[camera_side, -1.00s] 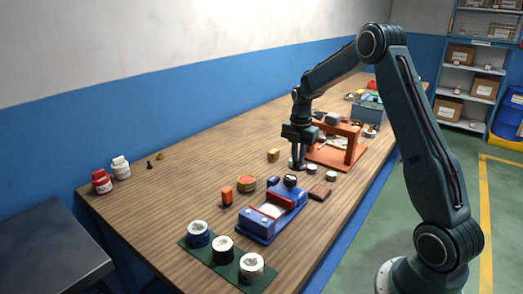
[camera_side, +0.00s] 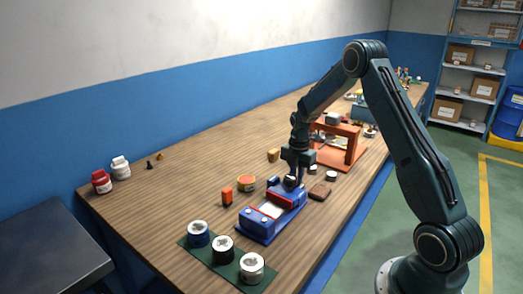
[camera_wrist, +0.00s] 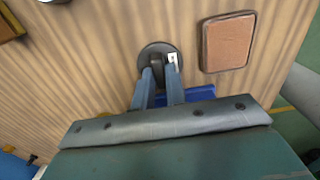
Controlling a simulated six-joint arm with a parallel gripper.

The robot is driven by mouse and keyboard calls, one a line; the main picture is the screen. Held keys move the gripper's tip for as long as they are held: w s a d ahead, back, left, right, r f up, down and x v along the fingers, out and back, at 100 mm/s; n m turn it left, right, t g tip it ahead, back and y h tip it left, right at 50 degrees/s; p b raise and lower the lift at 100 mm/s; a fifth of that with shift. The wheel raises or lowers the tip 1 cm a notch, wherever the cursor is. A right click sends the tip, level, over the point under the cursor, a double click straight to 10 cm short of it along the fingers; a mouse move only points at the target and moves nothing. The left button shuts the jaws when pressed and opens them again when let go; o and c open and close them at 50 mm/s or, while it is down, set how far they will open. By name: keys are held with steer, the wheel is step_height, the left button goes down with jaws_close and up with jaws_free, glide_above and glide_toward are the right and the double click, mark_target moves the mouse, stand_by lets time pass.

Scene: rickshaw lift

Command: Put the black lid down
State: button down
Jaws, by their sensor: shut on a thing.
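The black lid (camera_wrist: 150,52) is a dark round disc with a raised knob in the wrist view. My gripper (camera_wrist: 161,72) is shut on the lid's knob, its two fingers close together. In the side view my gripper (camera_side: 292,182) points down by the far end of the blue fixture (camera_side: 262,228), left of the brown pad (camera_side: 320,192). The lid is hard to make out there, and I cannot tell how high it is above the table.
The brown pad (camera_wrist: 228,42) lies to the right of the lid in the wrist view. Behind my gripper stands an orange frame (camera_side: 352,142). A green mat (camera_side: 240,270) holds three round containers. The left of the wooden table is mostly clear.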

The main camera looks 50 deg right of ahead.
steer(key=shift+f, duration=0.2)
steer(key=c, duration=1.4)
jaws_free()
steer(key=shift+c, duration=0.2)
step_height(320, 180, up, 12)
steer(key=shift+r, duration=0.2)
